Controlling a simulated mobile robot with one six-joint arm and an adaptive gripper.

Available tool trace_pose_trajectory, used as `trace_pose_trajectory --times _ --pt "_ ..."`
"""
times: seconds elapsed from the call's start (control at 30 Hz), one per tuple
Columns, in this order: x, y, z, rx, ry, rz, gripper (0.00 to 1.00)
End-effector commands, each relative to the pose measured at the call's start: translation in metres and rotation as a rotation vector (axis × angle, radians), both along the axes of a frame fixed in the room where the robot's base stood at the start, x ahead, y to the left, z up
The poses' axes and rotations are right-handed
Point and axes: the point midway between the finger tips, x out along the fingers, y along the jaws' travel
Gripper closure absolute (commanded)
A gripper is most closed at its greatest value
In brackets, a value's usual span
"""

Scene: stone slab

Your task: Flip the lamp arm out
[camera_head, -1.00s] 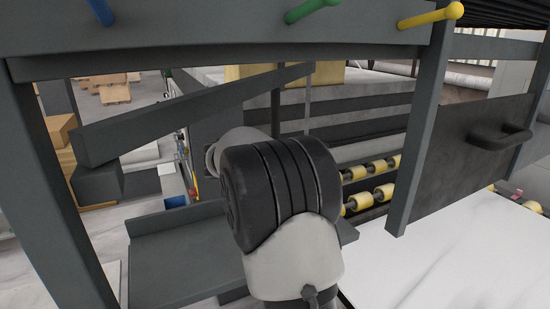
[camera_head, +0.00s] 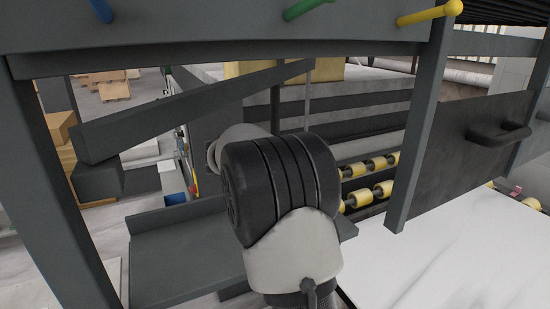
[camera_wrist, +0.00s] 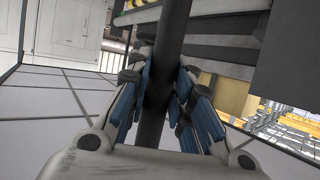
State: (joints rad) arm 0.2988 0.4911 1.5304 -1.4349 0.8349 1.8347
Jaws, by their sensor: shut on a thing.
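In the head view a long dark grey bar (camera_head: 190,110), probably the lamp arm, slants from the upper middle down to the left. A dark block (camera_head: 97,180) sits at its left lower end. My gripper (camera_wrist: 159,84) shows in the wrist view, its blue-padded fingers shut on a dark bar (camera_wrist: 172,35) that runs up between them. I cannot tell for certain that it is the slanted bar. In the head view my own black and white wrist hides the gripper and what it holds.
A dark frame post (camera_head: 425,140) stands to the right, and another (camera_head: 45,190) on the left. A top beam (camera_head: 220,50) has coloured pegs. A dark panel with a handle (camera_head: 497,132) hangs right. A white slab (camera_head: 450,260) lies lower right, near yellow rollers (camera_head: 375,165).

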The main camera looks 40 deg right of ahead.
Motion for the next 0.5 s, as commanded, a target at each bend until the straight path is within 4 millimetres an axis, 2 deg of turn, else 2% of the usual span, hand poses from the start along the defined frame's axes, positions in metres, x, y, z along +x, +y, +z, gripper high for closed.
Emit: trace_pose_trajectory --times 0.37,0.5 --pt "-0.001 0.0 0.0 0.0 -0.001 -0.001 1.0" --pt "-0.013 -0.007 -0.002 -0.003 -0.003 -0.03 1.0"
